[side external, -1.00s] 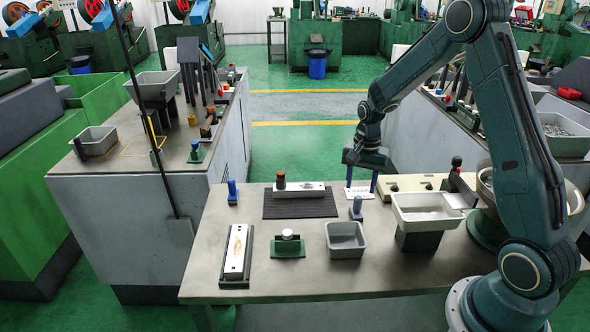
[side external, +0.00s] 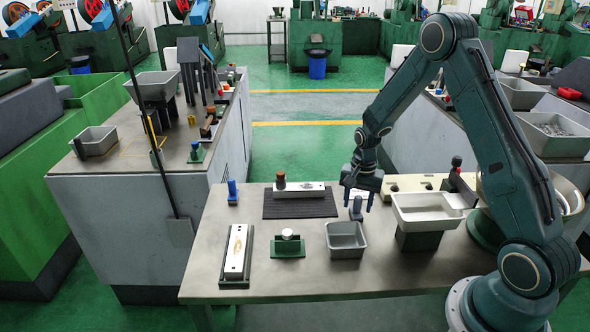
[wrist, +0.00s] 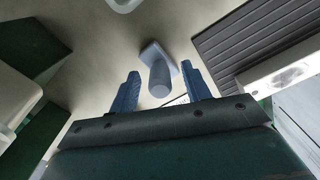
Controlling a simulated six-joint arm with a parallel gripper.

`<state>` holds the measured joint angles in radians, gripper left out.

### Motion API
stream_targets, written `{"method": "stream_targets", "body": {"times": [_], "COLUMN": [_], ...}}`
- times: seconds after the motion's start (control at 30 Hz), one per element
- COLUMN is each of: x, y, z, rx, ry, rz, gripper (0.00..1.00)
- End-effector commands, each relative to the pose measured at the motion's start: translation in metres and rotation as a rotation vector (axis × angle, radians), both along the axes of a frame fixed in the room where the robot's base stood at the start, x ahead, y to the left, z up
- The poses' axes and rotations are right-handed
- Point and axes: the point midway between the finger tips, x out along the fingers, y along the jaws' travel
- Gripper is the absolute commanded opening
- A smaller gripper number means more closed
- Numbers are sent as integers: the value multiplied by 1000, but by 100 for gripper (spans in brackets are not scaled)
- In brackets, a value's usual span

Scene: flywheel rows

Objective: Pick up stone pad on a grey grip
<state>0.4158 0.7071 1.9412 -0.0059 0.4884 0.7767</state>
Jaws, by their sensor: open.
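The stone pad on a grey grip (side external: 356,212) stands upright on the table, pad end down, left of the white tray. In the wrist view the two blue fingers (wrist: 160,70) lie on either side of the grip, with a visible gap on each side. In the side view the fingers partly hide the grip.
A grey bin (side external: 346,252) stands in front of the grip. A white tray (side external: 428,224) on a green stand is close at right. A dark ribbed mat (side external: 290,208) with a white block (side external: 312,190) lies left. A blue-gripped piece (side external: 232,192) stands farther left.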

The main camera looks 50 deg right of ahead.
Motion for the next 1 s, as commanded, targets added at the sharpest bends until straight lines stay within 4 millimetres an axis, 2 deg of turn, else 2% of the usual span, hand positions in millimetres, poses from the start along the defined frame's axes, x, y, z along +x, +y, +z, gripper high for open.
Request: {"method": "stream_targets", "body": {"times": [0.13, 0.63, 0.67, 0.8, 0.9, 1.0], "x": [0, 0, 0, 0, 0, 0], "y": [0, 0, 0, 0, 0, 0], "z": [-8, -8, -8, -8, -8, -8], "rx": [0, -1, -1, -1, -1, -1], "ry": [1, 0, 0, 0, 0, 0], "rz": [1, 0, 0, 0, 0, 0], "gripper": [48, 48, 44, 16, 0, 0]}}
